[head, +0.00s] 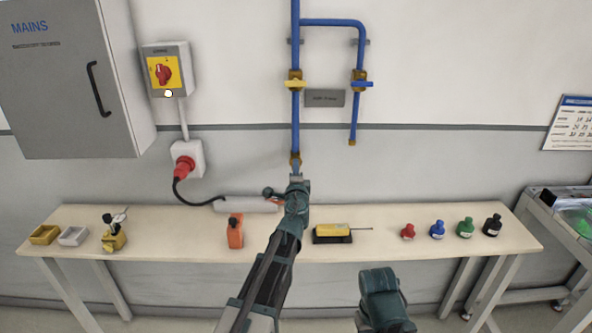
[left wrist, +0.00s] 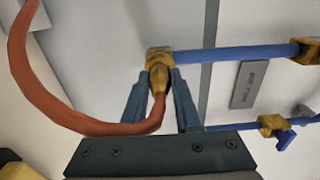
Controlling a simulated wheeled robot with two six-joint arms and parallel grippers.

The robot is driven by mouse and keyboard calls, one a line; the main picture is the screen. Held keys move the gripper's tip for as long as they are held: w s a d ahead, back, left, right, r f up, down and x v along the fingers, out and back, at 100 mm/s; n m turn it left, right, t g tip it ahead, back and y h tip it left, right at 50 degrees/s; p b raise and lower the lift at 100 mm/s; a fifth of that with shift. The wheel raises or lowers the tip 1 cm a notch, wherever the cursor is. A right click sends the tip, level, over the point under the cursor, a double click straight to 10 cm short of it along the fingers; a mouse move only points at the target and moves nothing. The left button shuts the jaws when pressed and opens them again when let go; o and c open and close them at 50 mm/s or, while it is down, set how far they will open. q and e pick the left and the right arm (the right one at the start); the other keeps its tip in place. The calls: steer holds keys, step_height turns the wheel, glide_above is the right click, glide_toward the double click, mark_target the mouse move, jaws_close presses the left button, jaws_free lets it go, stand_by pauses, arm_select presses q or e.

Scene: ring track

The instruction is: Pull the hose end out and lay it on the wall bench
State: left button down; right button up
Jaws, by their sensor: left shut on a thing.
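In the left wrist view, the hose end (left wrist: 159,80) is a brass fitting on an orange-red hose (left wrist: 60,112). It sits at the brass outlet (left wrist: 158,57) of the blue pipe, and I see no gap between them. My left gripper (left wrist: 160,92) is shut on the hose end, one finger on each side. In the head view my left gripper (head: 296,180) is just below the pipe's lower end, above the wall bench (head: 165,222). The hose is mostly hidden there behind my arm. Only a teal joint of my right arm shows, at the bottom; its fingers are out of view.
Bare bench shows between the yellow device and the bottles.

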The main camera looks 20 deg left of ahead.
arm_select(q)
steer(key=shift+s, duration=0.2)
steer(key=shift+v, duration=2.8)
steer(key=shift+r, duration=0.1)
step_height(320, 180, up, 6)
steer(key=p, duration=0.6)
steer(key=shift+r, duration=0.2)
steer(key=shift+d, duration=0.1)
